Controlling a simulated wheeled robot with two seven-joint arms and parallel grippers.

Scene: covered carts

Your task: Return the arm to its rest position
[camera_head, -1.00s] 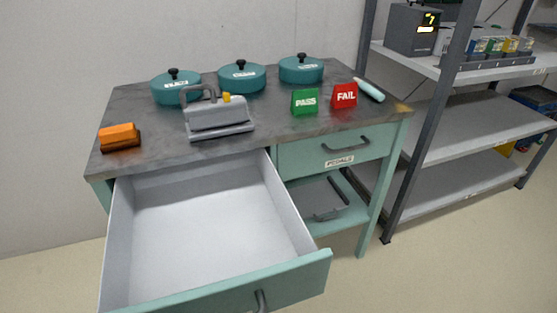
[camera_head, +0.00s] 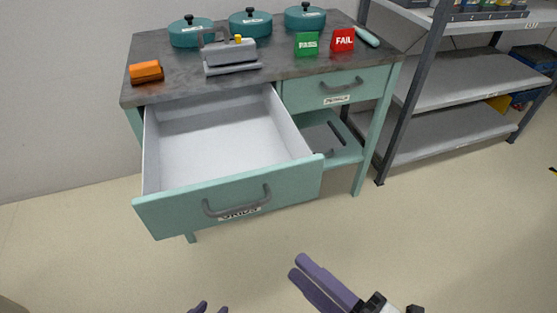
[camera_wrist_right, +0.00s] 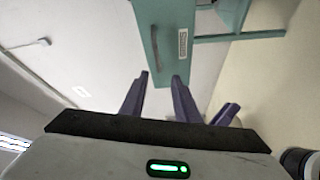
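My right gripper (camera_head: 298,266) is in the lower middle of the head view, in front of the bench and clear of it. In the right wrist view its two purple fingers (camera_wrist_right: 160,78) stand apart with nothing between them. My left gripper (camera_head: 212,308) shows only its fingertips at the bottom edge of the head view. The tips are apart and no object shows between them; the rest is out of frame. Neither gripper touches anything I can see.
A teal bench holds an open, empty-looking drawer (camera_head: 228,203), pulled out towards me; a teal front with a handle (camera_wrist_right: 160,40) shows in the right wrist view. Metal shelving (camera_head: 440,75) is right.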

